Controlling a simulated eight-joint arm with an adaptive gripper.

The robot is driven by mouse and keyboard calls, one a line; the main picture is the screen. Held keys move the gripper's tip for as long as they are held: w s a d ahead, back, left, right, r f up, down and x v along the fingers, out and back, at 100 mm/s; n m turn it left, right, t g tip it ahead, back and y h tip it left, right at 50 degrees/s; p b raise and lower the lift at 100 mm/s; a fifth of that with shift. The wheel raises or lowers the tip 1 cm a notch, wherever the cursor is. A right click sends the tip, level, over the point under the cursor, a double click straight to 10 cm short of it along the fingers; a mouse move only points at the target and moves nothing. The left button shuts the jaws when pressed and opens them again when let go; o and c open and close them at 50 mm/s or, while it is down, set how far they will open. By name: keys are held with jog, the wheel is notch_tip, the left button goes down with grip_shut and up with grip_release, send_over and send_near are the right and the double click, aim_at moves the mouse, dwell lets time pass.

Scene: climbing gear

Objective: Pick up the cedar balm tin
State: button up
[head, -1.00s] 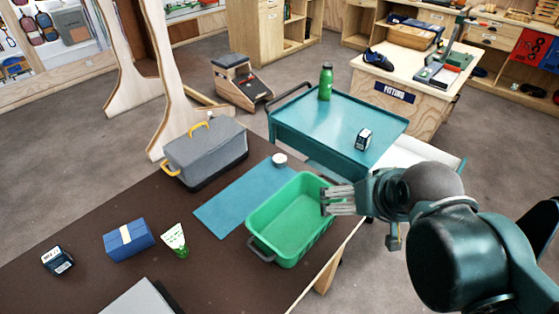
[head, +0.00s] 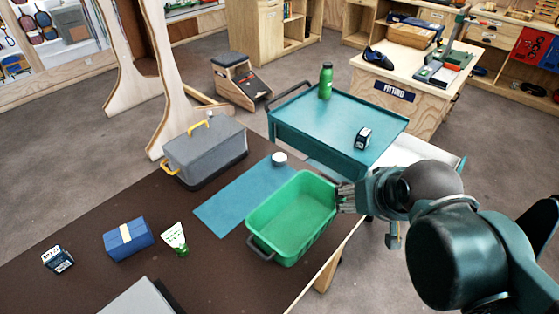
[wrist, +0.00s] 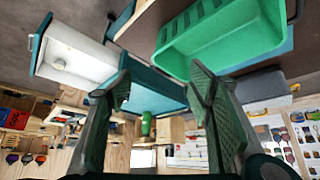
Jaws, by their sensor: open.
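A small round white-lidded tin (head: 280,158) sits on the blue mat (head: 225,212) on the brown table, behind the green bin. Another pale round thing (wrist: 58,63) lies on a white surface in the wrist view. No label is readable on either, so I cannot tell which is the cedar balm tin. My gripper (head: 345,198) is beside the right rim of the green bin (head: 262,242), away from the tin on the mat. In the wrist view its fingers (wrist: 160,88) are spread with nothing between them.
A teal cart (head: 310,118) holds a green bottle (head: 326,83) and a dark box (head: 363,138). The table (head: 215,285) also bears a grey case (head: 205,155), a blue package (head: 128,239), a white-green tube (head: 175,238) and a dark box (head: 57,259).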

jog(key=shift+w+r, duration=0.1)
jog(key=w+a+r+n+g+p, duration=0.25)
jog(key=w+r+n, duration=0.2)
jog(key=w, duration=0.65)
jog(key=n+g+h+p, duration=0.1)
jog(key=n+g+p, duration=0.3)
jog(key=n+p, duration=0.85)
send_over(278, 157)
jog(key=b, duration=0.4)
jog(key=f+n, duration=0.1)
jog(key=f, duration=0.5)
jog(key=f+n, duration=0.1)
jog(key=f, duration=0.4)
jog(key=f+n, duration=0.1)
jog(key=f, duration=0.5)
jog(key=shift+s+f, duration=0.25)
jog(key=shift+f, duration=0.1)
jog(key=shift+w+a+f+g, duration=0.15)
jog(key=shift+a+f+g, duration=0.1)
jog(key=shift+f, duration=0.2)
jog(key=shift+d+f, duration=0.2)
jog(key=shift+f, duration=1.05)
